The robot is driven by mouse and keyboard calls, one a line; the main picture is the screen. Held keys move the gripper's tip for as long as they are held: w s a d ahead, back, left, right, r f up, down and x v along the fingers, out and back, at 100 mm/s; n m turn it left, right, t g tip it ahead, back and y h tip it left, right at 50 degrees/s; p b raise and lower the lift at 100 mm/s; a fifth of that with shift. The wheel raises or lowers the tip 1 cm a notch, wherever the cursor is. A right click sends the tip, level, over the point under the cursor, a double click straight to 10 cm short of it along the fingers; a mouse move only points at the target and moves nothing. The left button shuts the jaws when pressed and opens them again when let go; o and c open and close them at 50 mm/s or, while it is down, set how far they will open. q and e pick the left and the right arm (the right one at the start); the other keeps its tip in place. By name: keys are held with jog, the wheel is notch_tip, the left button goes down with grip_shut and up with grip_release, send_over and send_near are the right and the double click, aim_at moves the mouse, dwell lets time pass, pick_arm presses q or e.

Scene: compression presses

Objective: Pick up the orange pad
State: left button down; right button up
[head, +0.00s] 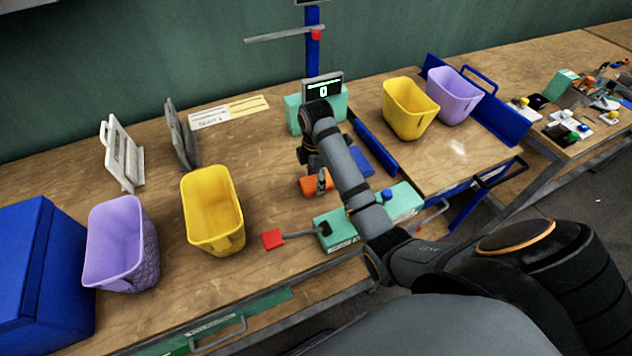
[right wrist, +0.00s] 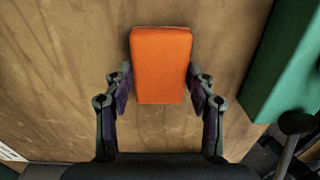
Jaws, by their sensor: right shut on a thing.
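The orange pad (head: 307,187) is at the middle of the wooden table in the head view, and part of it is hidden by my right gripper (head: 322,181). In the right wrist view the orange pad (right wrist: 160,62) lies between the two fingers of my right gripper (right wrist: 160,88), which is shut on its near end. The pad's far end extends beyond the fingertips. I cannot tell whether the pad touches the table or is slightly above it. My left gripper is not in view.
A green press with a lever and red handle (head: 273,239) stands in front of the pad. A blue block (head: 361,161) lies behind my arm. A display (head: 322,88) stands behind.

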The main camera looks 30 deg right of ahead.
jog(key=shift+r+p, duration=0.45)
jog(key=shift+r, duration=0.05)
notch_tip(320, 180, up, 3)
jog(key=p, duration=0.2)
jog(key=shift+r+p, duration=0.1)
jog(key=shift+p, duration=0.3)
jog(key=s+r+p, duration=0.8)
jog(key=s+p, duration=0.4)
jog(key=s, duration=0.2)
jog(key=shift+a+r, duration=0.4)
